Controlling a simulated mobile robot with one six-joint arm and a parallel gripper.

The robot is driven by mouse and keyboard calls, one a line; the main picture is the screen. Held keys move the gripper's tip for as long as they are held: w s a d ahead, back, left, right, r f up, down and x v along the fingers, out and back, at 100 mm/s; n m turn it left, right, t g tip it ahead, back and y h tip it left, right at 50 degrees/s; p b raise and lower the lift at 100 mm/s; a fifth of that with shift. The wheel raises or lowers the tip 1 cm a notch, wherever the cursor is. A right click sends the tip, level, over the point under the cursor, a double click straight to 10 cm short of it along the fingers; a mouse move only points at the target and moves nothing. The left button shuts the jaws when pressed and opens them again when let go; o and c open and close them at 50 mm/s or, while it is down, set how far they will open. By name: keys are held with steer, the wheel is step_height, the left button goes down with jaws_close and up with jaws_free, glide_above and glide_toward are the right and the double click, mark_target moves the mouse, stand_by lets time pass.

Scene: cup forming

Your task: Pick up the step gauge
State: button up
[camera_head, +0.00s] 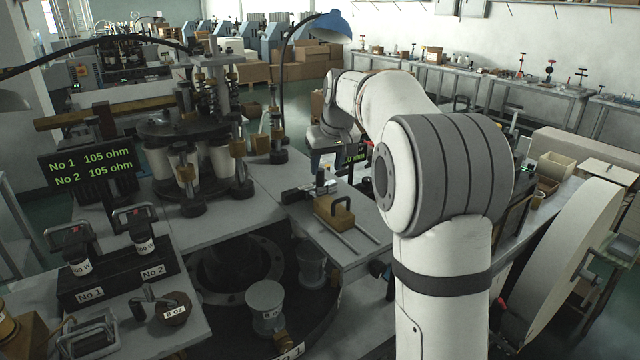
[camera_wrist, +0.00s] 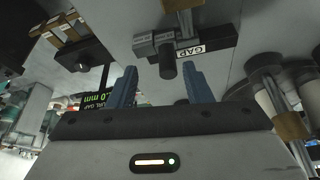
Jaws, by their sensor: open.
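My gripper (camera_wrist: 157,88) is open and empty. Between its blue fingertips I see the dark cylinder of a fixture labelled GAP (camera_wrist: 205,44), apparently farther off. In the head view my gripper (camera_head: 325,172) hangs beyond the brown block, above the dark GAP fixture (camera_head: 303,194); its fingers are small and partly hidden there.
A green-lettered display (camera_head: 352,154) stands behind my gripper, partly hidden by my arm. The cup turret (camera_head: 190,150) with posts stands at left. Two parallel rails (camera_head: 362,238) lie in front of the brown block. A dark round recess (camera_head: 235,275) opens nearer the camera.

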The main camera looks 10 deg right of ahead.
mark_target(322, 171)
steer(key=shift+a+p+x, duration=0.25)
steer(key=shift+x, duration=0.8)
steer(key=shift+a+p+x, duration=0.2)
steer(key=shift+p+x, duration=0.05)
steer(key=shift+x, duration=0.8)
steer(key=shift+c, duration=0.4)
steer(key=shift+r, duration=0.1)
jaws_close()
